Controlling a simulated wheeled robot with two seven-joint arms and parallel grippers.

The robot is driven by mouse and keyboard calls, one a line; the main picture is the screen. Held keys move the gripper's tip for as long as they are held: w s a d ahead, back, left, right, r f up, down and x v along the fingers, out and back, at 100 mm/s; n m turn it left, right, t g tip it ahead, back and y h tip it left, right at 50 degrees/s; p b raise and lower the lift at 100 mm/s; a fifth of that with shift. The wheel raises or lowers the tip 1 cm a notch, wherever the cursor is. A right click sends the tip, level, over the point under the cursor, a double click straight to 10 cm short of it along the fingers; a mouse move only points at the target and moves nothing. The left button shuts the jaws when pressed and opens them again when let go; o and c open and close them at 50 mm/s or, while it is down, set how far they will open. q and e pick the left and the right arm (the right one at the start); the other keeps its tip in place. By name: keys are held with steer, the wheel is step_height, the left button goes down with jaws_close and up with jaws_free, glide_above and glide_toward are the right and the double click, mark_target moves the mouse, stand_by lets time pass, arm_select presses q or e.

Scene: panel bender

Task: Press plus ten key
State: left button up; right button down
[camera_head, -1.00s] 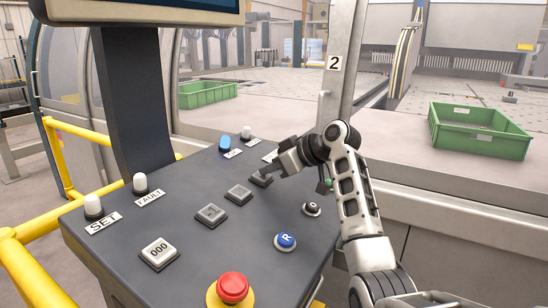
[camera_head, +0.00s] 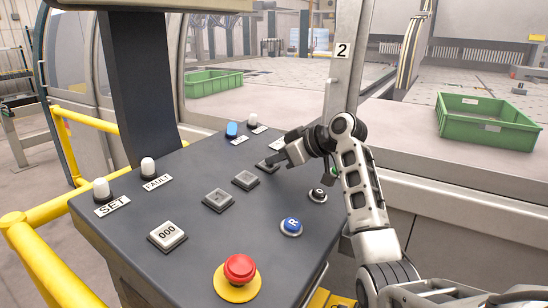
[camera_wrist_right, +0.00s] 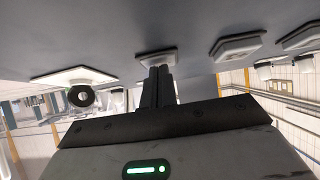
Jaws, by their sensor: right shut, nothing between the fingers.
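A row of square grey keys runs up the dark sloped panel (camera_head: 130,222): one marked "000" (camera_head: 167,236), one grey key (camera_head: 218,200), another grey key (camera_head: 245,180) and one at my right gripper (camera_head: 271,165). Their small markings are too faint to read, so I cannot tell which is plus ten. My right gripper is shut and empty, its tips at that last grey key (camera_head: 264,168), partly hiding it. In the right wrist view the shut fingers (camera_wrist_right: 158,72) meet a key (camera_wrist_right: 157,55); I cannot tell whether it is pushed in. My left gripper is out of view.
A red stop button (camera_head: 239,268), a blue "R" button (camera_head: 291,226) and a black knob (camera_head: 317,195) sit near the panel's right side. White lamps stand by SET (camera_head: 101,190) and FAULT (camera_head: 148,167). A dark post (camera_head: 148,90) rises behind. Yellow rails (camera_head: 45,262) run at left.

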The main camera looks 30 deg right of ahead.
steer(key=shift+s+a+f, duration=0.1)
steer(key=shift+a+f, duration=0.05)
steer(key=r, duration=0.3)
steer(key=shift+s+d+p, duration=0.15)
steer(key=shift+d+p, duration=0.1)
steer(key=shift+p, duration=0.05)
arm_select(q)
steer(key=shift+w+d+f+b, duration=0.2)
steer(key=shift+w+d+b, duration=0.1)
steer(key=shift+b, duration=0.75)
arm_select(e)
steer(key=v, duration=1.1)
steer(key=shift+w+r, duration=0.25)
steer(key=shift+r, duration=0.15)
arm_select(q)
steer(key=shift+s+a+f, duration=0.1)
